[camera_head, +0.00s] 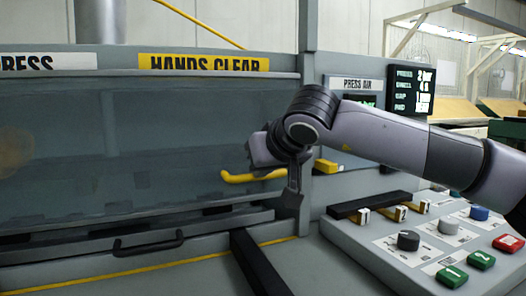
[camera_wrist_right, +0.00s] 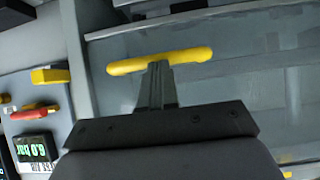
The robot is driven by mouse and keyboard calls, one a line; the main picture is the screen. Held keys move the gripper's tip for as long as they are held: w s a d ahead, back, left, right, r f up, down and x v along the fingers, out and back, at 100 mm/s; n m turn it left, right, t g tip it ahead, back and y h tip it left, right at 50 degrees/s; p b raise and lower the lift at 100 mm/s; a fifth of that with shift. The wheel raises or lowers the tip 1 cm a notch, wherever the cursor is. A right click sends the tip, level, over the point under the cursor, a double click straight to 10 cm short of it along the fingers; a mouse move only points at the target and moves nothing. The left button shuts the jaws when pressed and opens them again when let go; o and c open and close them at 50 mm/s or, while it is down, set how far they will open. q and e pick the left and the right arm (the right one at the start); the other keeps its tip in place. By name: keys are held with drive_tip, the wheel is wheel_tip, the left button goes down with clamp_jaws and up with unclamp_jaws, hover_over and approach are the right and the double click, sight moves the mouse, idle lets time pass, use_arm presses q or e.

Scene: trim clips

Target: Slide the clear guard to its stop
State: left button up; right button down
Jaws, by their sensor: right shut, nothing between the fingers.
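The clear guard (camera_head: 150,130) is a see-through bluish panel across the press opening, in the left and middle of the head view. Its yellow bar handle (camera_head: 245,177) sits low near the guard's right end. My right gripper (camera_head: 294,182) is shut and empty at the right end of this handle. In the wrist view the closed fingertips (camera_wrist_right: 158,70) meet the middle of the yellow handle (camera_wrist_right: 190,56) in the picture. I cannot tell whether they touch it. The guard (camera_wrist_right: 245,50) fills the right of that view. My left gripper is not in view.
A control panel (camera_head: 400,262) with knobs and coloured buttons stands at the right. A dark display (camera_head: 408,90) hangs above it. A black drawer-like handle (camera_head: 148,242) is on the front below the guard. A small yellow block (camera_head: 326,166) is right of the frame post.

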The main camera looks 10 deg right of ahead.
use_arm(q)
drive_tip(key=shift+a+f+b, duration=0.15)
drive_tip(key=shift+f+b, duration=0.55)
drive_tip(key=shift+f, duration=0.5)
use_arm(e)
drive_tip(key=shift+f, duration=1.95)
